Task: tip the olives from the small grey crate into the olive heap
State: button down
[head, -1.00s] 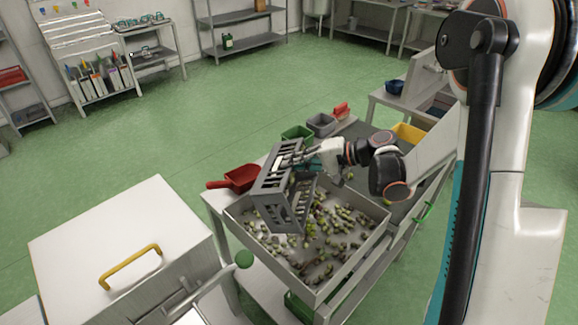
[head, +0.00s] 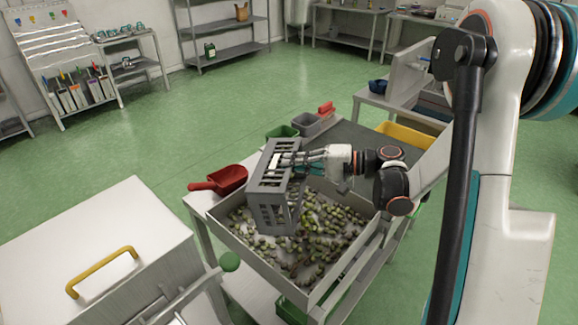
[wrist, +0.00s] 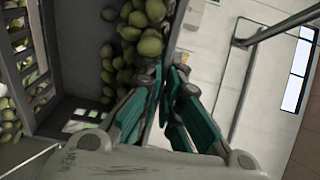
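The small grey crate (head: 268,181) has slotted walls and hangs tilted above the left part of a wide grey tray (head: 252,255). My gripper (head: 288,160) is shut on the crate's wall. In the wrist view, my gripper's teal-padded fingers (wrist: 167,80) pinch that wall from both sides. Several green olives (wrist: 138,40) show in the wrist view against the inside of the held wall. The olive heap (head: 322,226) is green and dark olives spread over the tray floor. The crate hides part of the heap, and its full contents are hidden in the head view.
A red scoop (head: 220,180) lies left of the tray. Green (head: 282,131) and grey bins (head: 308,124) stand behind it, and a yellow bin (head: 415,135) is at the right. A white cabinet with a yellow handle (head: 102,271) stands front left.

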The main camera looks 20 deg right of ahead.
jog(key=shift+s+d+f+t+y+b, duration=0.25)
jog(key=shift+s+d+y+b, duration=0.25)
jog(key=shift+d+b, duration=0.35)
jog(key=shift+s+d+f+t+y+b, duration=0.15)
jog(key=shift+s+d+t+y+b, duration=0.2)
jog(key=shift+d+y+b, duration=0.45)
jog(key=shift+s+d+f+t+y+b, duration=0.2)
jog(key=shift+s+d+y+b, duration=0.2)
jog(key=shift+d+b, duration=0.55)
jog(key=shift+a, duration=0.1)
dwell(0.4)
